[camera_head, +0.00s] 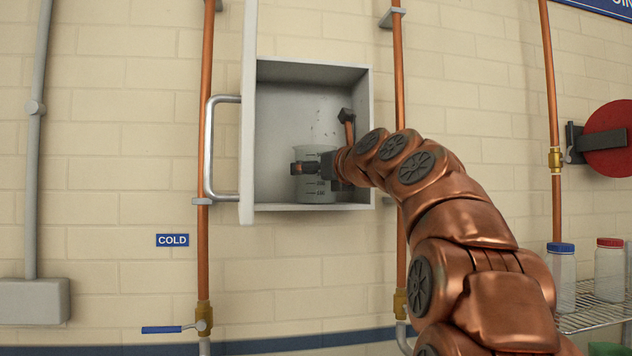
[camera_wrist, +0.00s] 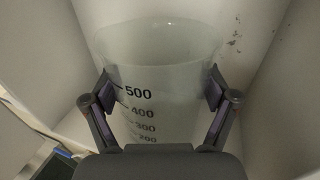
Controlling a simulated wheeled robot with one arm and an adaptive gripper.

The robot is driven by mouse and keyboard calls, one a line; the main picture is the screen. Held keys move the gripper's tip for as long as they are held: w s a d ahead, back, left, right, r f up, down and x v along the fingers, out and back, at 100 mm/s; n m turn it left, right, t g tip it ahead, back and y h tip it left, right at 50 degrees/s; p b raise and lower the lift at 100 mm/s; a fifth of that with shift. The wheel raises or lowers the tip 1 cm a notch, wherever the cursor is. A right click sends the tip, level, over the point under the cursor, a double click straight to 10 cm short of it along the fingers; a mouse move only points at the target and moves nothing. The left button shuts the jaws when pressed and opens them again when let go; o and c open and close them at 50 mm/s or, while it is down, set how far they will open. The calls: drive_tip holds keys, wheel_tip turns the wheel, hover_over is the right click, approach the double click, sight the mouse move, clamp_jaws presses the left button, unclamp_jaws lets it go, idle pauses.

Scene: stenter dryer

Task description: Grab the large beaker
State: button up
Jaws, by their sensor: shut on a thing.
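The large beaker (camera_head: 314,188) is a clear, frosted-looking vessel with dark volume marks. It stands inside an open grey wall cabinet (camera_head: 312,206), near its floor. In the wrist view the beaker (camera_wrist: 158,75) fills the middle, with marks from 500 downward facing me. My gripper (camera_head: 318,168) reaches into the cabinet from the right. In the wrist view its two fingers (camera_wrist: 160,92) press on the left and right sides of the beaker, below the rim. The beaker looks upright. Its base is hidden in the wrist view by the gripper body.
The cabinet door (camera_head: 249,110) stands open at the left with a metal handle (camera_head: 208,150). Copper pipes (camera_head: 207,250) run up the wall on both sides. A wire shelf (camera_head: 598,316) with a blue-capped jar (camera_head: 562,272) and a red-capped jar (camera_head: 609,268) is at the lower right.

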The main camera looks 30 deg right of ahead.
drive_tip(key=shift+c, duration=0.7)
drive_tip(key=shift+r, duration=0.1)
